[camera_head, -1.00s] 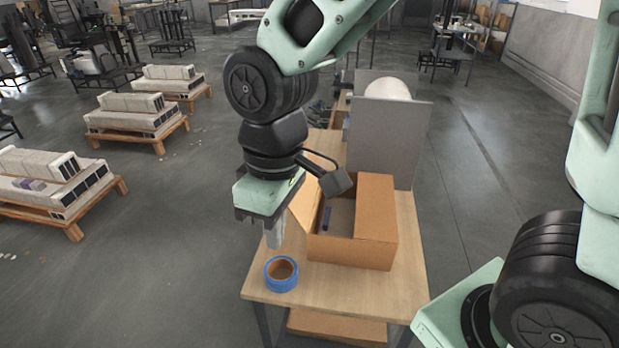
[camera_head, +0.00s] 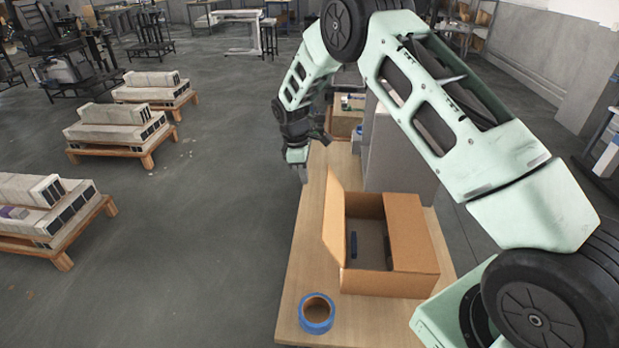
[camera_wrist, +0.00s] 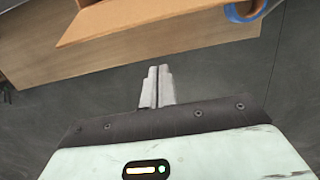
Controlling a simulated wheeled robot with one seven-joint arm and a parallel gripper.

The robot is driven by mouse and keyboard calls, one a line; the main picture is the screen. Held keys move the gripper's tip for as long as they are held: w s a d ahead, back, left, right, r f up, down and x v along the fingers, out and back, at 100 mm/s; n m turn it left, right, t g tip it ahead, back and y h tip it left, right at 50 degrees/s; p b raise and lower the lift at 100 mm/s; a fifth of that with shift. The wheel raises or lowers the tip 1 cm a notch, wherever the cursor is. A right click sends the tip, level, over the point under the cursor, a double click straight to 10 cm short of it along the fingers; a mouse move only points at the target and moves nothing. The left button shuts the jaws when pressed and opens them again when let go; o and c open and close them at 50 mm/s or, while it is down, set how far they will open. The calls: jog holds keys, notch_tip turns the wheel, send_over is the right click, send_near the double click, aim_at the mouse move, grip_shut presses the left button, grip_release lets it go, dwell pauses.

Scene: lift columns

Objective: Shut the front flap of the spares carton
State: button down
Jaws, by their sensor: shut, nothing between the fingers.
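The spares carton (camera_head: 385,284) is an open brown cardboard box on the wooden table. One flap (camera_head: 333,218) stands up along its left side, leaning outward. A panel (camera_head: 411,232) on the right lies folded over part of the opening. A dark blue item shows inside. I cannot tell for certain which flap is the front one. My gripper (camera_head: 303,178) is shut and empty, beyond the carton near the table's left edge, apart from the flap. In the wrist view, my shut fingers (camera_wrist: 158,72) point toward the table edge, with a cardboard flap (camera_wrist: 112,20) above them.
A roll of blue tape (camera_head: 317,312) lies at the table's near left corner. A grey panel (camera_head: 398,155) stands behind the carton. The wooden table (camera_head: 306,240) has a bare strip left of the carton. Open floor lies to the left, with loaded pallets (camera_head: 115,133) farther off.

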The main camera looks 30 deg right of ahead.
aim_at(335, 210)
jog(key=s+d+f+p, duration=0.2)
jog(key=d+f+p, duration=0.2)
jog(key=f+p, duration=0.1)
jog(key=shift+s+f, duration=0.4)
jog(key=shift+f, duration=0.3)
